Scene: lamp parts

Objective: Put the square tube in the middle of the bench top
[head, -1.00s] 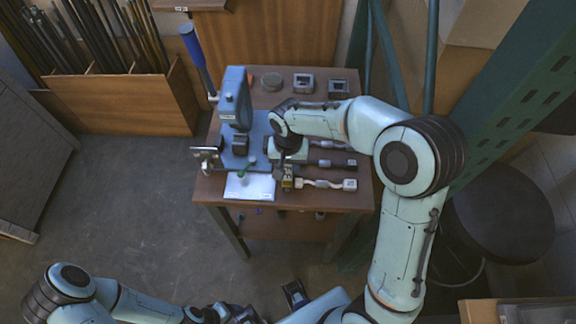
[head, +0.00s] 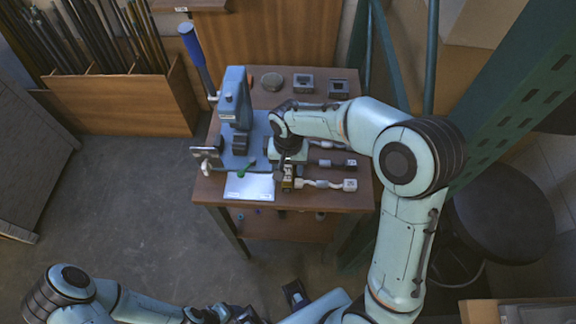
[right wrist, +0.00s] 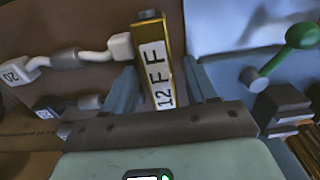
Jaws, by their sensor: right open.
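The square tube, which I take to be the gold bar with a white label reading "12 FF" (right wrist: 152,62), lies between the fingers of my right gripper (right wrist: 161,88) in the right wrist view. The fingers stand apart on either side of it, with a gap showing at least on the right. In the head view the tube (head: 287,184) shows as a small yellowish piece at the front of the bench top (head: 338,201), just below my right gripper (head: 287,170). My left gripper (head: 238,315) is partly cut off at the bottom edge, so its jaws are unclear.
A blue press (head: 236,100) with a long lever stands on the left of the bench. Tubes with white ends (head: 322,184) lie right of the gripper. Square blocks (head: 303,84) sit at the back.

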